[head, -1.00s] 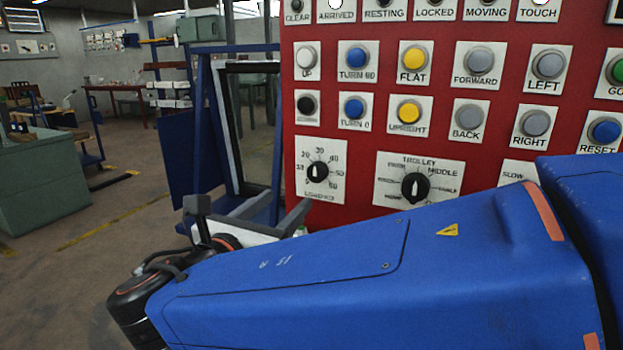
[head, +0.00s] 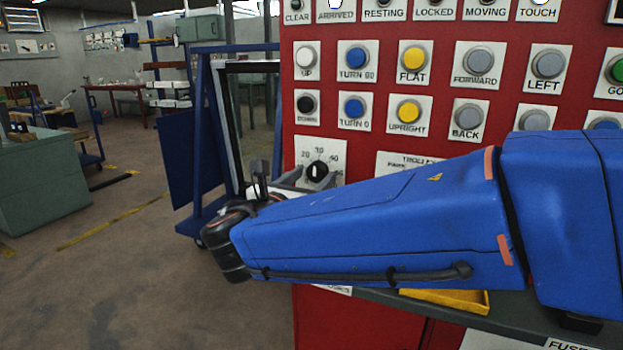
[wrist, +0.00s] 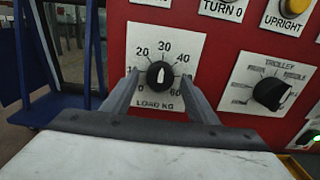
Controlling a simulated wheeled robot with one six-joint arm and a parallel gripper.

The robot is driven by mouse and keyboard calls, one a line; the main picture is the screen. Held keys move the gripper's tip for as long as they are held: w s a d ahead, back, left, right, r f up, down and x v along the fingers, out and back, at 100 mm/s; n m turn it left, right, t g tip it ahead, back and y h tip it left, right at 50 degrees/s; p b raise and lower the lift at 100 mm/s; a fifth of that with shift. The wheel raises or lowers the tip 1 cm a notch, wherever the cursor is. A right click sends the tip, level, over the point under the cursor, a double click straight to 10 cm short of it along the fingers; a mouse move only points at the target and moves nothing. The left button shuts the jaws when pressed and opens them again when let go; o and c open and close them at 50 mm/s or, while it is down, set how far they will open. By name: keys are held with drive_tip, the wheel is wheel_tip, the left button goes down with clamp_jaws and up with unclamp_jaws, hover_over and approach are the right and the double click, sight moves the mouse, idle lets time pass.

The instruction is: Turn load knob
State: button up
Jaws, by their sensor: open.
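The load knob (wrist: 160,75) is a round black knob with a white pointer on a white plate marked LOAD KG. In the wrist view its pointer is roughly upright, toward 30. My gripper (wrist: 160,82) is open, with one finger to the left and one to the right of the knob. I cannot tell whether the fingers touch it. In the head view the load knob (head: 317,172) shows just beyond my gripper (head: 292,177), and my arm hides the lower part of its plate.
The red panel (head: 440,60) carries several buttons above the knob. The trolley knob (wrist: 270,93) sits to the right of the load knob. A blue frame rack (head: 207,150) stands left of the panel. A yellow tray (head: 450,300) lies below my arm.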

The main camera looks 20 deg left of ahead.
drive_tip(key=shift+w, duration=0.1)
drive_tip(key=c, duration=1.1)
drive_tip(key=shift+o, duration=0.2)
drive_tip(key=shift+m, duration=0.5)
drive_tip(key=m, duration=0.6)
drive_tip(key=shift+m, duration=0.3)
drive_tip(key=m, duration=0.3)
drive_tip(key=shift+a+m, duration=0.1)
drive_tip(key=shift+m, duration=1.9)
drive_tip(key=shift+o, duration=0.2)
